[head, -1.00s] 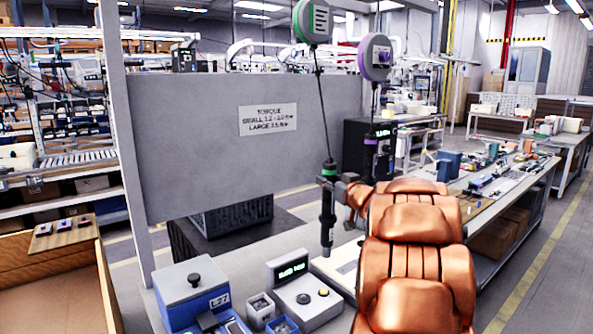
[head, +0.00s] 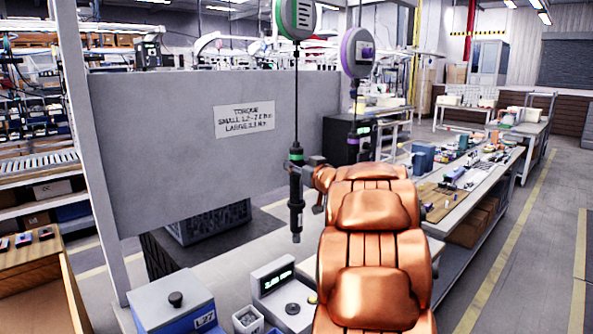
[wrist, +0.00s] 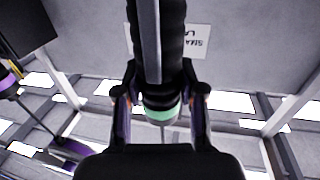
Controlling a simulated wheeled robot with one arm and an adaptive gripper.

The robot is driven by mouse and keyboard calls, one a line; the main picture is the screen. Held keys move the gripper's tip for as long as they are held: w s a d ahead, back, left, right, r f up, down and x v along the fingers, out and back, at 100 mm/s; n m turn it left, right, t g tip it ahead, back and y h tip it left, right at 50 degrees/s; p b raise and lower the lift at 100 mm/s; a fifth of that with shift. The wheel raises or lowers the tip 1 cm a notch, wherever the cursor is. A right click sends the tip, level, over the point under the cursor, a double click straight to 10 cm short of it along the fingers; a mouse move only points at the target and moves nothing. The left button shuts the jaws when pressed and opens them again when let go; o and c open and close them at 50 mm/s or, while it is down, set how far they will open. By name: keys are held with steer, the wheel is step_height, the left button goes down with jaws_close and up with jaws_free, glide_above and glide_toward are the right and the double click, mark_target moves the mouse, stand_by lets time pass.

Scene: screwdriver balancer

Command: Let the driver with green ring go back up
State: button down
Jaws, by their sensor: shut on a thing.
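The driver with the green ring (head: 296,195) hangs upright on its cable below the green balancer (head: 297,18). My gripper (head: 312,178) is shut on its body just below the green ring, at the end of my copper-coloured arm. In the wrist view my gripper (wrist: 160,100) has one finger on each side of the driver's dark body (wrist: 158,40), and the green ring (wrist: 160,114) shows between them. The cable looks straight. The driver's tip hangs clear above the bench.
A purple balancer (head: 357,52) hangs to the right, with a purple-ringed driver (head: 354,146) below it, partly hidden behind my arm. A grey panel with a torque sign (head: 244,121) stands behind. A blue box (head: 177,305) and a display unit (head: 283,287) stand on the bench below.

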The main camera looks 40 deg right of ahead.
steer(key=shift+r, duration=0.4)
steer(key=c, duration=0.6)
jaws_free()
steer(key=shift+o, duration=0.3)
steer(key=o, duration=0.5)
steer(key=shift+o, duration=0.2)
